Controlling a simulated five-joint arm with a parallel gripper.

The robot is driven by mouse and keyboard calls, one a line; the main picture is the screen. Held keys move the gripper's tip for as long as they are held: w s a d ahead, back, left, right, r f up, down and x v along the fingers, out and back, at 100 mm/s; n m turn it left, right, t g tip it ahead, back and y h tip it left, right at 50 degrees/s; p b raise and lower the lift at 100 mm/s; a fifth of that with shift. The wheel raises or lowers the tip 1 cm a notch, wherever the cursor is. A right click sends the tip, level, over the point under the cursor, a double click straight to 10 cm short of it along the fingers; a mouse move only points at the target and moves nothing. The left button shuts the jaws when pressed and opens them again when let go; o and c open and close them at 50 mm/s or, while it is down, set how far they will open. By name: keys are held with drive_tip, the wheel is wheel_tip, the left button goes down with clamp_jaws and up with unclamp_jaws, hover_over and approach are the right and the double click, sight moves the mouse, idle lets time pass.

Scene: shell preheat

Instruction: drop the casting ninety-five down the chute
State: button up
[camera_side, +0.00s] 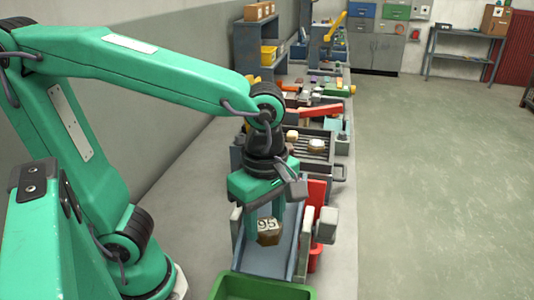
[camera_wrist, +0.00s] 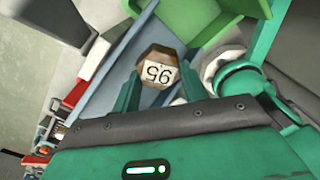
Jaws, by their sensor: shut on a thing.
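The casting ninety-five (camera_side: 268,231) is a small brown faceted block with a pale top marked 95. My gripper (camera_side: 265,222) is shut on it, with the casting between its green fingers. The wrist view shows the same casting (camera_wrist: 158,72) between both fingertips (camera_wrist: 160,88), its number upside down. The chute (camera_side: 262,262) is a blue-grey sloped trough with raised side walls. The casting hangs over the chute; I cannot tell how high. The chute's surface (camera_wrist: 110,82) also shows beside the casting in the wrist view.
A green bin (camera_side: 262,290) stands at the chute's lower end. A grate (camera_side: 318,154) behind the chute bears a round pale-topped piece (camera_side: 317,145). Red parts and a pale block (camera_side: 326,225) stand close to the chute's right side. The bench farther back is crowded.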

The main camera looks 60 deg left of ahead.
drive_tip(key=shift+f, duration=0.35)
drive_tip(key=o, duration=1.1)
drive_tip(key=shift+r, duration=3.9)
drive_tip(key=shift+f, duration=0.15)
drive_tip(key=shift+f, duration=3.6)
